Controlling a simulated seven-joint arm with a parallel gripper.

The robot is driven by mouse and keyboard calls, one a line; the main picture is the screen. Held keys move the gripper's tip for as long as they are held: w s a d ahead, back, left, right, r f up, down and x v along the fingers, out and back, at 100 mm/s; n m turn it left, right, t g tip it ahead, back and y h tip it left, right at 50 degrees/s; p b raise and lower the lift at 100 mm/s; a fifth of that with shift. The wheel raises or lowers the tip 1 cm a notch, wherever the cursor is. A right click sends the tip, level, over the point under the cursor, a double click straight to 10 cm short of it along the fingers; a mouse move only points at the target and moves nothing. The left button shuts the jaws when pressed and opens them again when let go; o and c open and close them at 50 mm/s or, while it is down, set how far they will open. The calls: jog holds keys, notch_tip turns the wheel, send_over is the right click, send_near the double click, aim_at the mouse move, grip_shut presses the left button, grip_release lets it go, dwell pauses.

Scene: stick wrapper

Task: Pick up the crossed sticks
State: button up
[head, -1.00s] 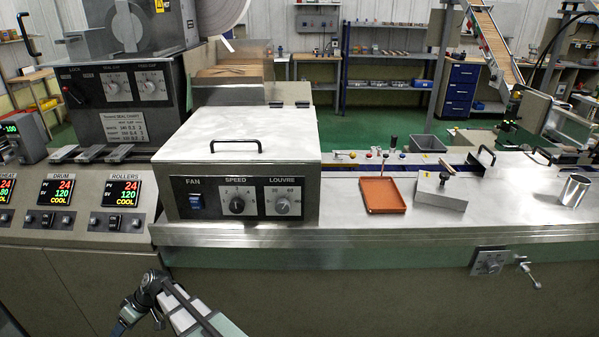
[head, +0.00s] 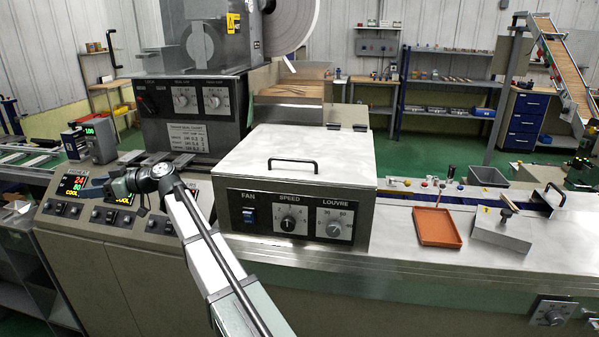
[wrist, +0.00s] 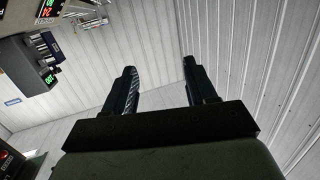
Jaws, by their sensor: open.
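I cannot make out any crossed sticks for certain. Light-brown sticks lie in the clear-walled hopper (head: 292,91) behind the steel cover, too small to tell whether any cross. My gripper (wrist: 159,68) is open and empty in the wrist view, its two dark fingers apart against a white ribbed wall. In the head view the end of my arm is over the control panel (head: 120,217) at the left, in front of the displays. It is well away from the hopper.
The steel cover (head: 296,167) with a black handle stands right of my arm. Further right on the bench are an orange tray (head: 437,228) and a grey metal block (head: 500,232). A dark machine (head: 190,115) with a large white reel stands behind my arm.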

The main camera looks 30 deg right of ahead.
jog(key=s+d+r+n+t+y, duration=0.1)
jog(key=d+r, duration=0.4)
jog(key=r, duration=0.4)
jog(key=s+d+r+n+y, duration=0.1)
jog(key=d+r, duration=0.4)
jog(key=r, duration=0.3)
jog(key=s+d+r+m+t, duration=0.15)
jog(key=s+d, duration=0.35)
jog(key=d, duration=0.7)
jog(key=s+d+r+m+t, duration=0.1)
jog(key=s+d+r, duration=0.3)
jog(key=d, duration=0.8)
jog(key=s+d+r+m+t, duration=0.1)
jog(key=s+d+r, duration=0.1)
jog(key=s+d, duration=0.65)
jog(key=s+d+f+m+h, duration=0.25)
jog(key=d+f+h, duration=0.2)
jog(key=d, duration=1.05)
jog(key=s+d+f+m+h, duration=0.1)
jog(key=d+f+m+h, duration=0.4)
jog(key=d, duration=1.1)
jog(key=s+d+f+m+h, duration=0.1)
jog(key=s+d+f+h, duration=0.35)
jog(key=d, duration=1.05)
jog(key=m+g+h, duration=0.6)
jog(key=m+g, duration=0.4)
send_near(509, 200)
jog(key=x, duration=0.8)
grip_shut()
